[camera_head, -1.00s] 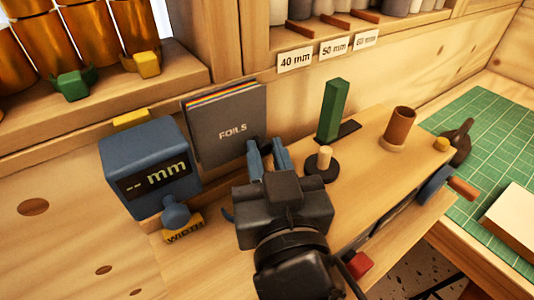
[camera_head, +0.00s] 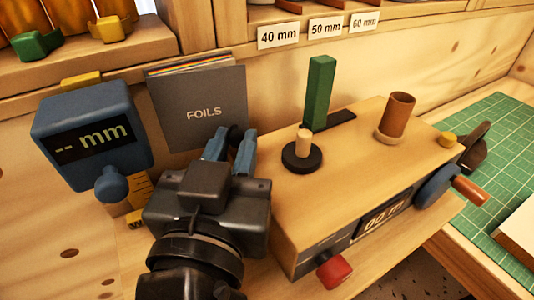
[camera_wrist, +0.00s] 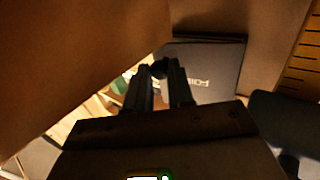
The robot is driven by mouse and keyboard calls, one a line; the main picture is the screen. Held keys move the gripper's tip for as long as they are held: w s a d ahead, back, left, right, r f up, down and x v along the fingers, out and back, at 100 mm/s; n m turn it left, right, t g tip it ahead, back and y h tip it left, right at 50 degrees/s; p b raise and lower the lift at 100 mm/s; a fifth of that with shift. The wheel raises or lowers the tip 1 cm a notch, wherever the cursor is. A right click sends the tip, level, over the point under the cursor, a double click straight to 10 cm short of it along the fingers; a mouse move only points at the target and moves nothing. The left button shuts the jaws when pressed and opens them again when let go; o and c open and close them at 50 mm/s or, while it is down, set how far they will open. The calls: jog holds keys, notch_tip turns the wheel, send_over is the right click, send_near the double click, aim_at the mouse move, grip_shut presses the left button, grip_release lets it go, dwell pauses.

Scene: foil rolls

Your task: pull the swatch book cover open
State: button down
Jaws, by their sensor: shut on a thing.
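The swatch book (camera_head: 200,112) has a grey cover marked "FOILS" and coloured page edges along its top. It stands upright against the wooden back wall, with the cover facing me. My gripper (camera_head: 231,140) is at the cover's lower right corner, its blue-grey fingers shut on a small dark knob (camera_head: 236,131) there. In the wrist view the knob (camera_wrist: 158,69) sits between the fingertips, and the dark cover (camera_wrist: 205,68) lies just beyond them. The cover lies over the page fronts; I cannot tell whether it stands slightly off them.
A blue gauge (camera_head: 92,130) reading "-- mm" stands left of the book. Right of my gripper is a wooden box (camera_head: 300,200) bearing a black disc with a peg (camera_head: 302,155), a green block (camera_head: 319,92) and a brown cylinder (camera_head: 397,115). A green mat (camera_head: 495,150) lies far right.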

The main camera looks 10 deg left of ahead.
jog(key=shift+s+f+h, duration=0.1)
jog(key=shift+s+h, duration=0.2)
jog(key=c, duration=1.3)
grip_release()
jog(key=s+b, duration=0.1)
jog(key=s, duration=0.6)
jog(key=shift+s+d+b, duration=0.2)
jog(key=shift+s+b, duration=0.15)
jog(key=shift+s, duration=0.05)
jog(key=shift+o, duration=0.3)
